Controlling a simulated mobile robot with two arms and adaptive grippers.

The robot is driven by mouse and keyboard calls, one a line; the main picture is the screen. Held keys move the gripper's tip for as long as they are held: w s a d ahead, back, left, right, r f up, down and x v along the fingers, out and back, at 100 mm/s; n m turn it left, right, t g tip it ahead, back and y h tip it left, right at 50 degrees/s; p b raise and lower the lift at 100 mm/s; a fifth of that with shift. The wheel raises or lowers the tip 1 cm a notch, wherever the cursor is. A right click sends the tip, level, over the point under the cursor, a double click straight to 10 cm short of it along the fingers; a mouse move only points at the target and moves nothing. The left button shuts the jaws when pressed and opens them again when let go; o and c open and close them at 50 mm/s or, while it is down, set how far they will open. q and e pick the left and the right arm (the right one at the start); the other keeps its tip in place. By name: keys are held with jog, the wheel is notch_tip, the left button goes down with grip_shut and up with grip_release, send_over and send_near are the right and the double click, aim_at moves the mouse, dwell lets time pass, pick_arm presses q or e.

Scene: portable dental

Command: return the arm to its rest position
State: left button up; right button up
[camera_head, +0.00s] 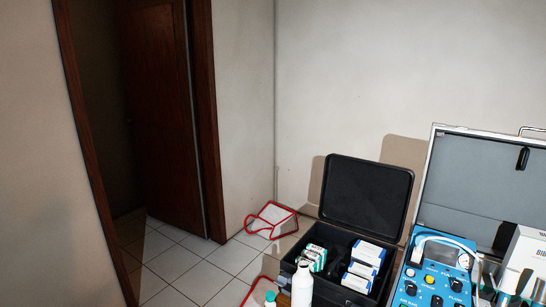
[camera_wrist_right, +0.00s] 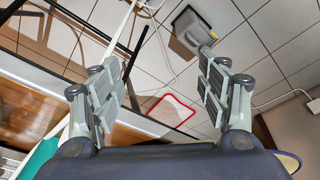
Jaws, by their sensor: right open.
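My right gripper (camera_wrist_right: 160,95) shows in the right wrist view. Its two grey padded fingers stand wide apart, with nothing between them. Tiled floor and a red-rimmed pale object (camera_wrist_right: 172,110) lie beyond the fingers. Neither of my grippers shows in the head view, and my left gripper is in no view.
In the head view an open black case (camera_head: 345,285) holds several boxes. Beside it stands an open case with a blue control panel (camera_head: 432,285). A white bottle (camera_head: 302,285) is in front. A red-edged object (camera_head: 272,220) lies on the floor. The tiles near the doorway are clear.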

jog(key=s+f+g+b, duration=0.1)
jog(key=s+f+b, duration=0.15)
jog(key=f, duration=0.95)
jog(key=s+f+b, duration=0.1)
jog(key=s+f, duration=0.2)
jog(key=f, duration=0.9)
jog(key=s+d+f+g+b, duration=0.1)
jog(key=s+d+f+b, duration=0.1)
jog(key=s+f, duration=1.2)
jog(key=shift+s+d+b, duration=0.35)
jog(key=shift+d, duration=0.3)
